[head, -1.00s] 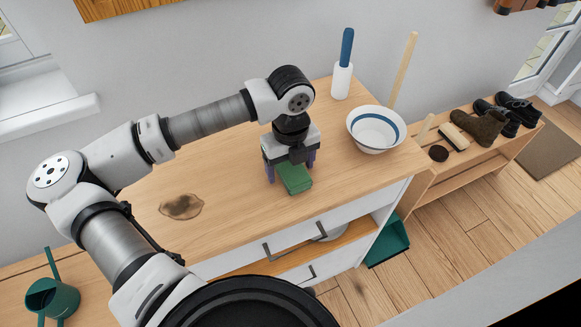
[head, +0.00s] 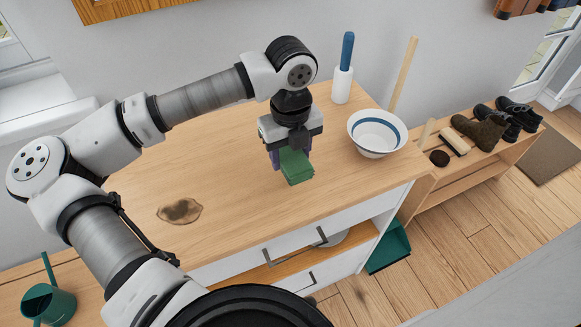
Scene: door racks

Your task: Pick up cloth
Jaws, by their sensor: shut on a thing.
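The folded green cloth (head: 296,168) is between the fingers of my gripper (head: 290,160), in the head view. My gripper points down and is shut on the cloth. The cloth appears to be held a little above the wooden top of the cabinet (head: 240,215). The far side of the cloth and parts of the fingers are hidden.
A dark brown stain (head: 180,211) lies on the top to the left. A white bowl with a blue band (head: 377,133) stands close at the right. A blue-handled white cylinder (head: 343,84) stands behind. A shoe bench (head: 470,160) is further right.

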